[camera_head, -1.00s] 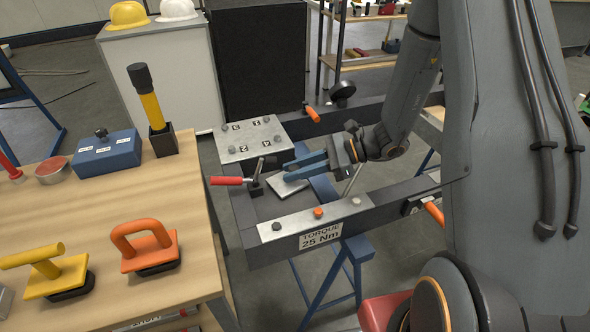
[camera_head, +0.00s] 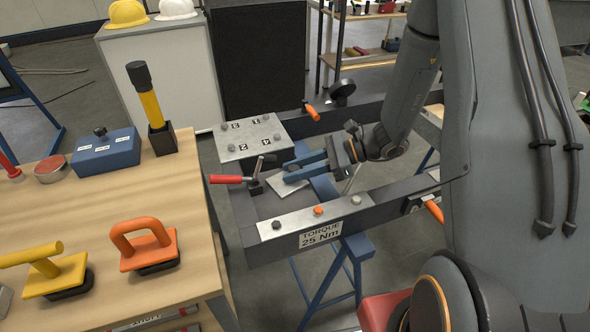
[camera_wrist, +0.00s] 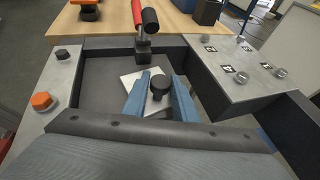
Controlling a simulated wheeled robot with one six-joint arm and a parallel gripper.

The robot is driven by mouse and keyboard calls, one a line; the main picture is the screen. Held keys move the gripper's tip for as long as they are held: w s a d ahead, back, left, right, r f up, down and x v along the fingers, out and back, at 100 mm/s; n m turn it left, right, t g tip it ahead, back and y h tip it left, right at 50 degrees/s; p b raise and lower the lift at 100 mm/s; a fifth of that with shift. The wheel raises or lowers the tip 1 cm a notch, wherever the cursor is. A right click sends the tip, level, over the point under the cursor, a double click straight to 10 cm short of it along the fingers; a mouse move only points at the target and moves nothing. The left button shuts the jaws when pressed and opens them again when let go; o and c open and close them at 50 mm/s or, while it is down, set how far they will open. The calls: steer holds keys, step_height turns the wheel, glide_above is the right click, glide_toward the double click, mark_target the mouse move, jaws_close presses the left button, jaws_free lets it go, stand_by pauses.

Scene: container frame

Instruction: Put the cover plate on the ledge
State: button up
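The cover plate (camera_head: 279,187) is a small light metal plate, lying about flat inside the dark frame below my gripper. Its black knob (camera_wrist: 160,85) shows in the wrist view; the fingers and wrist partly hide the plate (camera_wrist: 129,78). My gripper (camera_head: 286,169) is low over the plate, its blue fingers spread. In the wrist view the fingertips (camera_wrist: 161,75) stand on either side of the knob, with small gaps apparent. The ledge cannot be clearly told apart from the frame's dark inner surface (camera_wrist: 103,78).
A red-handled clamp (camera_head: 256,181) stands beside the plate. A numbered plate with bolts (camera_head: 252,138) is on the far side. A metal strip (camera_head: 290,222) with bolts runs along the near beam. The wooden bench (camera_head: 190,215) at left holds handled tools.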

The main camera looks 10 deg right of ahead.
steer(key=o, duration=0.4)
steer(key=shift+d, duration=0.1)
